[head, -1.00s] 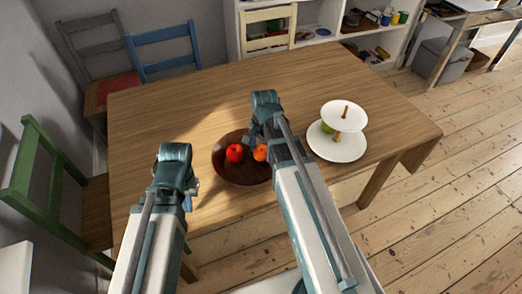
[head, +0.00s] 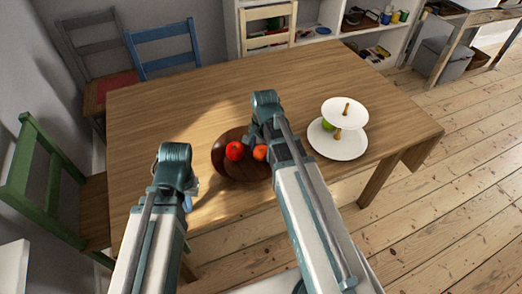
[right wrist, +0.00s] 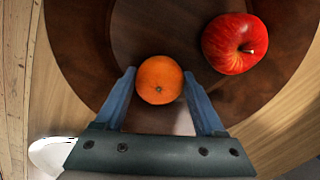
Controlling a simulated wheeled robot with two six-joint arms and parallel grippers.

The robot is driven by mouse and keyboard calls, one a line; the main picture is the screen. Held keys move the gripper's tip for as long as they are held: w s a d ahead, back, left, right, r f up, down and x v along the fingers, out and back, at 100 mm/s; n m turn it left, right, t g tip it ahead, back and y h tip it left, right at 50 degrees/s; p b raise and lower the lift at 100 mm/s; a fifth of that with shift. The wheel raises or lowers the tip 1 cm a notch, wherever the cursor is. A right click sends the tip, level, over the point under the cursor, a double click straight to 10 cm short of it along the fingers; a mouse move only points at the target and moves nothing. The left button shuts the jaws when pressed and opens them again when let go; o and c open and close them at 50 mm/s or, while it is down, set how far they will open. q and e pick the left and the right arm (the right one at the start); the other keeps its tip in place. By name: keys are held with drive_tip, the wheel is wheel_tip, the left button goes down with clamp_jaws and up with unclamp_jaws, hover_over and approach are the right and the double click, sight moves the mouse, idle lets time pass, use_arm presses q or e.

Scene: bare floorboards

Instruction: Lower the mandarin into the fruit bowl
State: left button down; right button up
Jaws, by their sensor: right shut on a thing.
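The mandarin (right wrist: 160,80) is a small orange fruit, held between the two blue fingers of my right gripper (right wrist: 160,76) in the right wrist view. In the head view the mandarin (head: 260,153) shows beside my right arm, over the right part of the fruit bowl. The fruit bowl (head: 232,174) is round and dark brown and stands on the table; its rim also shows in the right wrist view (right wrist: 75,50). I cannot tell whether the mandarin touches the bowl. My left gripper (head: 190,192) is left of the bowl, its fingers mostly hidden.
A red apple (head: 234,151) lies in the bowl, and in the right wrist view it is right of the mandarin. A white two-tier stand (head: 340,148) with a green fruit (head: 327,126) is right of the bowl. The wooden table (head: 200,95) is clear behind the bowl.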

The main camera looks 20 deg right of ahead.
sight(262, 151)
drive_tip(key=o, duration=1.4)
use_arm(q)
drive_tip(key=shift+r, duration=0.2)
use_arm(e)
drive_tip(key=shift+r, duration=0.2)
use_arm(q)
wheel_tip(262, 151, up, 14)
drive_tip(key=p, duration=1.4)
drive_tip(key=shift+f, duration=0.25)
use_arm(e)
drive_tip(key=r, duration=1.3)
drive_tip(key=shift+s+d+r, duration=0.2)
drive_tip(key=shift+s+r, duration=0.05)
drive_tip(key=shift+s, duration=0.1)
drive_tip(key=s+a+n, duration=0.4)
drive_tip(key=a+n, duration=0.1)
drive_tip(key=s+a+n+h, duration=0.1)
drive_tip(key=s+a+n, duration=0.3)
drive_tip(key=a+n, duration=0.1)
drive_tip(key=s+a+n, duration=0.3)
drive_tip(key=a+n, duration=0.2)
drive_tip(key=shift+s+a+n+g+h, duration=0.3)
drive_tip(key=shift+s+g, duration=0.1)
